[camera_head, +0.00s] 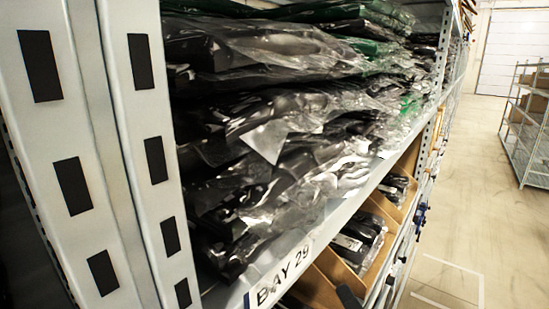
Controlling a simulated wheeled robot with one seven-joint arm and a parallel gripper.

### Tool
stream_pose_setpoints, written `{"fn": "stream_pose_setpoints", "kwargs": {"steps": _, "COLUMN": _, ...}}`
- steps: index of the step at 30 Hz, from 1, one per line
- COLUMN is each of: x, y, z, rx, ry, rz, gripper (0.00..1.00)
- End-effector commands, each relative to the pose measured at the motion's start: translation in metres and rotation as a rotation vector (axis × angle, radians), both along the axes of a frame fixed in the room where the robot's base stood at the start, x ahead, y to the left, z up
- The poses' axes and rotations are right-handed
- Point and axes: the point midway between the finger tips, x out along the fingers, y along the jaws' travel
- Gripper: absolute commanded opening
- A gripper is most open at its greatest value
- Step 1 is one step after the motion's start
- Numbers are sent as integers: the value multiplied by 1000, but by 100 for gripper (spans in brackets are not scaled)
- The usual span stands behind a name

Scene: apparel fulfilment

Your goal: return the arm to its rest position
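My gripper is not in view, and I see no part of my arm that I can name with certainty. The view looks along a metal shelf rack (130,150) from close by, with its slotted upright filling the left side. A small dark shape (348,296) shows at the bottom edge; I cannot tell what it is.
Plastic-wrapped dark garments (270,130) are stacked on the upper shelf, above a "BAY 29" label (283,276). Cardboard bins (355,245) with wrapped packs sit below. Blue fittings (421,215) stick out along the rack. Floor (470,200) at right is open; another rack (528,120) stands beyond.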

Motion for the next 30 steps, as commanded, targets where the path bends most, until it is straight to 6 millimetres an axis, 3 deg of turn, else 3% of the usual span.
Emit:
{"fn": "stream_pose_setpoints", "kwargs": {"steps": 1, "x": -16, "y": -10, "z": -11, "rx": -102, "ry": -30, "rz": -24, "gripper": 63}}
{"fn": "stream_pose_setpoints", "kwargs": {"steps": 6, "x": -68, "y": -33, "z": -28, "rx": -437, "ry": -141, "rz": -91, "gripper": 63}}
{"fn": "stream_pose_setpoints", "kwargs": {"steps": 15, "x": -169, "y": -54, "z": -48, "rx": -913, "ry": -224, "rz": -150, "gripper": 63}}
{"fn": "stream_pose_setpoints", "kwargs": {"steps": 22, "x": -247, "y": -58, "z": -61, "rx": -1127, "ry": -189, "rz": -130, "gripper": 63}}
{"fn": "stream_pose_setpoints", "kwargs": {"steps": 30, "x": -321, "y": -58, "z": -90, "rx": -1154, "ry": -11, "rz": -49, "gripper": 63}}
